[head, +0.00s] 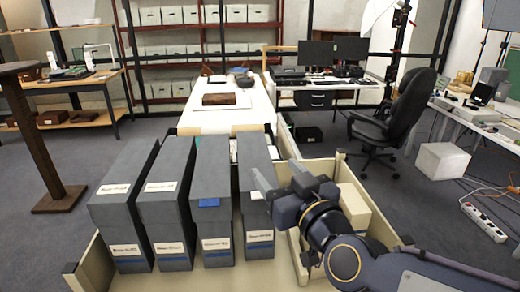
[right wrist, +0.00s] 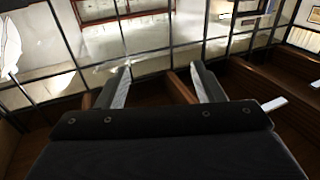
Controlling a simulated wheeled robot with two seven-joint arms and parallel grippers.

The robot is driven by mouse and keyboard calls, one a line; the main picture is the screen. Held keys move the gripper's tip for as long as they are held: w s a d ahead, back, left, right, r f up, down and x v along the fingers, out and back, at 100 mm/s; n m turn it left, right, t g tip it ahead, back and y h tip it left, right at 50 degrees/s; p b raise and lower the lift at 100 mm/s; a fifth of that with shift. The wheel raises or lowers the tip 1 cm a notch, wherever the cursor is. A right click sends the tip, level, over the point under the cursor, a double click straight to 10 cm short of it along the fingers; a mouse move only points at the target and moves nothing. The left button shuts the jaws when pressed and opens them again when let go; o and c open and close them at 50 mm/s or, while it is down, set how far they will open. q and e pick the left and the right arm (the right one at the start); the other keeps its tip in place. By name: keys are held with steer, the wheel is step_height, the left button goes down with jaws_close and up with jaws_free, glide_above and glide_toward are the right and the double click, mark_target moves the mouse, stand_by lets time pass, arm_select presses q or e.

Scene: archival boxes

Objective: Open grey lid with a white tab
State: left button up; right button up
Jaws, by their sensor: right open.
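Several dark grey archival boxes stand upright in a row in a pale tray (head: 97,258) in the head view. The rightmost grey box (head: 256,165) has a small white tab (head: 256,195) on its front, above a white label (head: 259,238). The box left of it (head: 211,170) has a blue tab (head: 208,202). My right gripper (head: 275,176) is open, its fingers just right of the white tab and close to the rightmost box; I cannot tell whether they touch it. The open fingers also show in the right wrist view (right wrist: 161,70), with nothing between them. My left gripper is out of view.
Two more grey boxes (head: 125,185) (head: 167,180) stand at the left of the row. A cream box (head: 354,208) lies in the tray's right part, beside my right arm. A long white table (head: 228,122) with a brown object (head: 219,99) extends behind the boxes.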

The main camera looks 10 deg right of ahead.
arm_select(q)
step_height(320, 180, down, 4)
steer(key=shift+b, duration=1.2)
arm_select(e)
steer(key=w+a+r+m+t+h, duration=0.2)
steer(key=w+r+m+t+h, duration=0.2)
steer(key=w, duration=0.5)
steer(key=shift+a+t+h, duration=0.35)
steer(key=shift+t+h, duration=0.15)
steer(key=shift+h, duration=0.5)
steer(key=shift+w, duration=0.1)
jaws_close()
